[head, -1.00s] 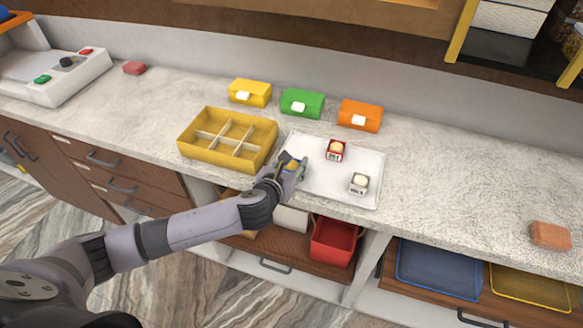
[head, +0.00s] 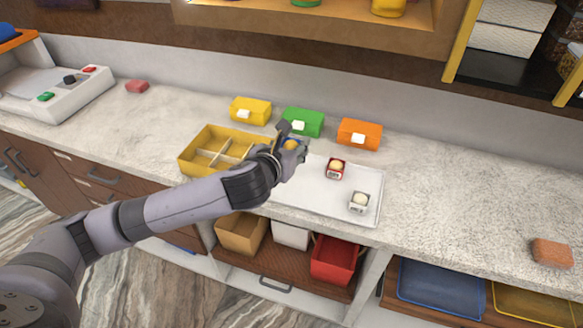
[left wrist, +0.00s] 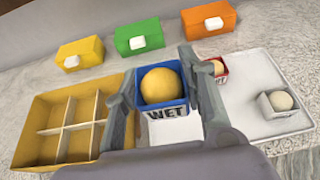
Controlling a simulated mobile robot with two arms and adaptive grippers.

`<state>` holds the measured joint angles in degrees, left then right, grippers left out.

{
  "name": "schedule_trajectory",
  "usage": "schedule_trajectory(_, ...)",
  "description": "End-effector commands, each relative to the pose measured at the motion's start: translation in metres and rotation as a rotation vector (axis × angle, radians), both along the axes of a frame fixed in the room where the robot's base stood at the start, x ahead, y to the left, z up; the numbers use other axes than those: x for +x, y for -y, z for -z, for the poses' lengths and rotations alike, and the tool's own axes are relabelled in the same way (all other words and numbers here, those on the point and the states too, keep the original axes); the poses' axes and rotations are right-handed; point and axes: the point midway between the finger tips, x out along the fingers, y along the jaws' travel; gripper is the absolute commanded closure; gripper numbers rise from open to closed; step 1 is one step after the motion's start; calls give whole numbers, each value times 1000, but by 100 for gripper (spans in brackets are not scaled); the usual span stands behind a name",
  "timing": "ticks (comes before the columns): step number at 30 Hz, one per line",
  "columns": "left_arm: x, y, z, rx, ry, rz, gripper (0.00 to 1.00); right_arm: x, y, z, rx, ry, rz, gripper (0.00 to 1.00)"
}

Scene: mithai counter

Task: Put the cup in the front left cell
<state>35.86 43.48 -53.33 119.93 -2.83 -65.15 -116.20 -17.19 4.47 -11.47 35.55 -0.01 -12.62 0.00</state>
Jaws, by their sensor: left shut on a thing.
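My left gripper (head: 290,141) is shut on a blue cup (left wrist: 163,105) marked "WET" that holds a round yellow sweet (left wrist: 162,86). In the left wrist view the cup sits upright between the two fingers; in the head view the gripper hides most of it. The cup is above the left part of the white tray, to the right of the yellow divided box (head: 184,163). The box has several cells, and those that show look empty. In the head view my arm covers the box's front right part. My right gripper is not in view.
A red cup (head: 335,174) and a white cup (head: 358,208), each with a pale ball, stand on the white tray (head: 310,200). Yellow (head: 250,110), green (head: 303,122) and orange (head: 359,134) boxes stand behind. The counter to the right is mostly clear.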

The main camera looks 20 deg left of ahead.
Motion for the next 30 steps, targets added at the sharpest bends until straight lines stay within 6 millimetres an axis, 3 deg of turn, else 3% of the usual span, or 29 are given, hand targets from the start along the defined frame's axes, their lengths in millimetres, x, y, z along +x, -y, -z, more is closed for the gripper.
schedule_trajectory(3,1,0,-32,-1,6,1,95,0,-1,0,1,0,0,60)
schedule_trajectory(11,-3,-1,-70,-1,3,-3,95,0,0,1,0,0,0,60)
schedule_trajectory(18,-48,-11,-111,-5,5,-39,95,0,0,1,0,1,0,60)
schedule_trajectory(24,-75,-18,-125,-3,-1,-61,95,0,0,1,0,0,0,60)
schedule_trajectory(30,-77,-19,-125,-4,-4,-66,95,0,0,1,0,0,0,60)
